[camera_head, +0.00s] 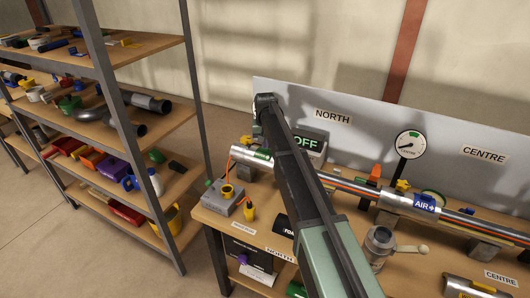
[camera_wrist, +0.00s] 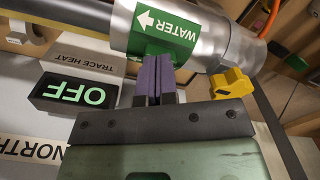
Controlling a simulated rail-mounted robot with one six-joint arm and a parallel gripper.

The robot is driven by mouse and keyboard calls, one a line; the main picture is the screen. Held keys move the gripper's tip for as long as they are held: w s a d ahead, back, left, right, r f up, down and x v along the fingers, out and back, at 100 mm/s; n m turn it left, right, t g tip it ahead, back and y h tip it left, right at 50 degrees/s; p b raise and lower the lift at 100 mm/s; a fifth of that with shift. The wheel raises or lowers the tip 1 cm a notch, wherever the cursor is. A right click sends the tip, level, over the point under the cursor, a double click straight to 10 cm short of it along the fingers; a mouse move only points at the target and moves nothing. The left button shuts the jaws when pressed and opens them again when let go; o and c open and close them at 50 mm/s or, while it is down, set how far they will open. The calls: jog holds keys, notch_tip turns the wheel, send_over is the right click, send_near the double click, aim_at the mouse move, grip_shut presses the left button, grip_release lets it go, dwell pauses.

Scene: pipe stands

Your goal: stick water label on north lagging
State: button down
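The green water label (camera_wrist: 170,28), with white WATER lettering and an arrow, lies against the silver north lagging (camera_wrist: 215,42) in the wrist view. A darker green part of it reaches down to my fingertips. My gripper (camera_wrist: 160,72) has its purple-padded fingers close together on that green part. Whether the label is stuck down cannot be told. In the head view the north lagging (camera_head: 243,154) shows left of my arm, with a green patch of the label (camera_head: 263,154) on it. My arm hides my gripper's fingertips there.
A TRACE HEAT box reading OFF (camera_wrist: 75,93) stands close beside my gripper; it also shows in the head view (camera_head: 308,143). A yellow part (camera_wrist: 231,83) is near the lagging's end. An AIR label (camera_head: 424,202) is on the centre lagging. Shelves (camera_head: 120,130) stand left.

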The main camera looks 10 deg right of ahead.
notch_tip(320, 180, up, 7)
jog(key=p, duration=0.7)
notch_tip(320, 180, up, 11)
jog(key=p, duration=1.1)
jog(key=shift+f, duration=0.1)
jog(key=s+f+b, duration=0.5)
jog(key=s, duration=0.8)
jog(key=s+f+n+b, duration=0.1)
jog(key=s+f+b, duration=0.4)
jog(key=s, duration=0.8)
jog(key=s+f+b, duration=0.5)
jog(key=s, duration=0.8)
jog(key=shift+s, duration=0.2)
